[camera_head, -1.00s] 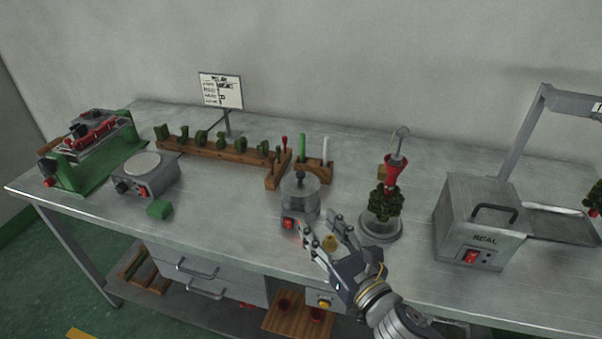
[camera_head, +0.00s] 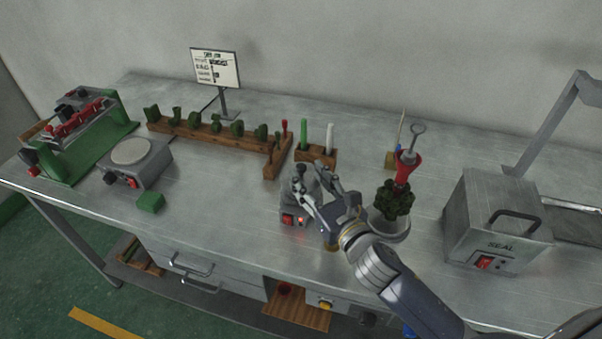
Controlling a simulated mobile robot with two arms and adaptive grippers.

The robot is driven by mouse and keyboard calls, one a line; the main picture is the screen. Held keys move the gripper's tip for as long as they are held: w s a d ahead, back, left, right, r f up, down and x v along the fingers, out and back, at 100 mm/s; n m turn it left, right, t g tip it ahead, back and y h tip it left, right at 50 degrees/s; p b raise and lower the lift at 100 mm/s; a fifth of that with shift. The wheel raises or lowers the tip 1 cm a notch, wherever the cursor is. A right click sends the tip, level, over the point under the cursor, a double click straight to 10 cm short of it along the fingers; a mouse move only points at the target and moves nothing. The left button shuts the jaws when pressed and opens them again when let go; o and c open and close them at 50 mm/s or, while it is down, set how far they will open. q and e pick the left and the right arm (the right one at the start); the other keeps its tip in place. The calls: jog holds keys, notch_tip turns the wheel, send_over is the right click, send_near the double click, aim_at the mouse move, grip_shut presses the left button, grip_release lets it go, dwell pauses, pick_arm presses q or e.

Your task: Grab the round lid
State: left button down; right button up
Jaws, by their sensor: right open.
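The round lid (camera_head: 297,184) with its dark upright knob (camera_head: 300,170) sits on a small grey metal pot (camera_head: 294,212) with a lit red switch, near the middle of the bench. My right gripper (camera_head: 313,187) is open, with its fingers close to the right side of the lid and partly in front of it. The fingers hide part of the lid and pot, and I cannot tell whether they touch. The gripper holds nothing. My left gripper is not in view.
Close to the right of my gripper stands a green wax tree (camera_head: 393,201) with a red funnel (camera_head: 406,167). A metal box marked SEAL (camera_head: 490,220) is further right. A wooden rack (camera_head: 215,140) holds green pieces behind.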

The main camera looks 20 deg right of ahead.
aim_at(304, 169)
jog(key=w, duration=0.2)
jog(key=w+p, duration=0.1)
jog(key=w, duration=0.1)
jog(key=shift+w+a+f, duration=0.1)
jog(key=shift+a, duration=0.1)
jog(key=shift+w+f, duration=0.1)
jog(key=shift+w, duration=0.25)
jog(key=shift+w+a, duration=0.1)
jog(key=shift+w, duration=0.1)
jog(key=shift+s, duration=0.1)
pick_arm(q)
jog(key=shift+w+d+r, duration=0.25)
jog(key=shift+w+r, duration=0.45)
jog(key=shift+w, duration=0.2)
pick_arm(e)
grip_shut()
